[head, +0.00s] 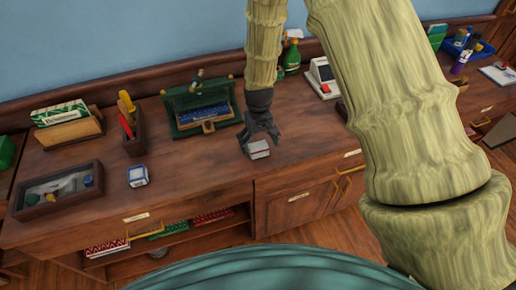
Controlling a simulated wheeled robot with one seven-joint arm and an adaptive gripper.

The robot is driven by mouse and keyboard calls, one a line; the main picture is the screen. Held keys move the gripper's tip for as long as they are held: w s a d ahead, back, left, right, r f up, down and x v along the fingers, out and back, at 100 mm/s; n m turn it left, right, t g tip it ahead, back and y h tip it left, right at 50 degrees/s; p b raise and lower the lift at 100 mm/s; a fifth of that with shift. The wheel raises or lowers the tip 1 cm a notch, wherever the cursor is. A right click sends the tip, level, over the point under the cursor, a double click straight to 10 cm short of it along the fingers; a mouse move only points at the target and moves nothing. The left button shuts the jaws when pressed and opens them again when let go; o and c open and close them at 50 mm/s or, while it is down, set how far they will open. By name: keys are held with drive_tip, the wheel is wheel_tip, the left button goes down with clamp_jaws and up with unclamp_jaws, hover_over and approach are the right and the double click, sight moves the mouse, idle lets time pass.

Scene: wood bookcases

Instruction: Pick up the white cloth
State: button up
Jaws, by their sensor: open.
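A small whitish folded cloth (259,151) lies on the brown wooden cabinet top, near its front edge at the middle of the head view. My gripper (260,140) is dark grey and reaches down from above, right over the cloth. Its fingers are spread apart, with one at the cloth's left side and one behind it at the right. The gripper hides part of the cloth's back. I cannot tell whether the fingers touch it.
A small blue-white box (138,176) and a glass-topped case (58,191) stand left. A green open box (201,107) is behind left, a green bottle (292,57) behind right. A white device (323,77) stands right. Bare wood lies left of the cloth.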

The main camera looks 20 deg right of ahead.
sight(259, 147)
drive_tip(key=shift+w+f+p, duration=0.15)
drive_tip(key=shift+f+p, duration=0.25)
drive_tip(key=shift+f, duration=0.3)
drive_tip(key=shift+d+f+p, duration=0.1)
drive_tip(key=shift+f+p, duration=0.3)
drive_tip(key=shift+f, duration=1)
drive_tip(key=c, duration=1.1)
drive_tip(key=shift+c, duration=0.2)
drive_tip(key=shift+r, duration=0.1)
drive_tip(key=shift+r+b, duration=0.55)
drive_tip(key=shift+r, duration=0.1)
drive_tip(key=shift+w+r+b, duration=0.1)
drive_tip(key=shift+r+b, duration=0.35)
drive_tip(key=shift+r, duration=0.45)
drive_tip(key=s+a+r+b, duration=0.1)
drive_tip(key=s+a+b, duration=0.3)
drive_tip(key=s+a, duration=0.4)
drive_tip(key=s, duration=0.5)
drive_tip(key=shift+s+a+r+b, duration=0.15)
drive_tip(key=shift+s+r+b, duration=0.15)
drive_tip(key=shift+s+r, duration=0.1)
